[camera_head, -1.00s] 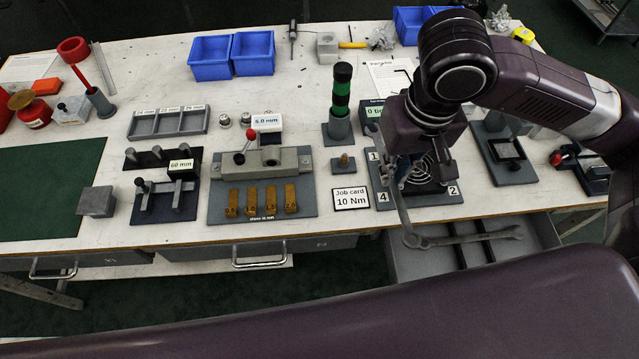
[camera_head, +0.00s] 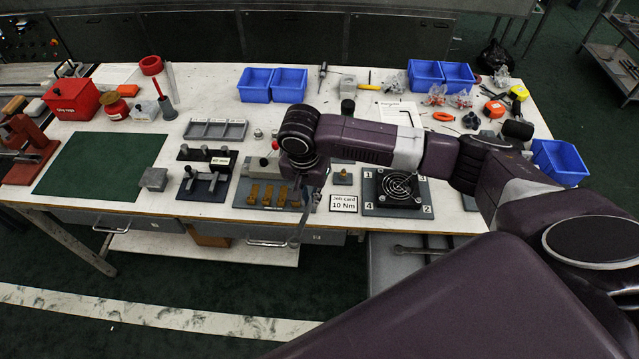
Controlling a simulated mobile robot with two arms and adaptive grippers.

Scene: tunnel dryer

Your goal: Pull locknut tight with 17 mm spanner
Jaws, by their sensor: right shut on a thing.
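My right gripper (camera_head: 308,185) points down in front of the grey fixture with brass blocks (camera_head: 268,193). It is shut on a grey spanner (camera_head: 299,228), which hangs down past the table's front edge. The spanner's upper end is hidden by the gripper, and its size mark cannot be read. Another spanner (camera_head: 424,250) lies in the open drawer (camera_head: 385,268) at the right. I cannot pick out the locknut; my right arm covers part of the fixture. My left gripper is not in view.
A job card reading 10 Nm (camera_head: 343,203) and a plate with a round fan grille (camera_head: 380,207) are right of the gripper. A 60 mm stop fixture (camera_head: 207,187) stands to its left. A green mat (camera_head: 100,168) is clear. Blue bins (camera_head: 273,85) stand behind.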

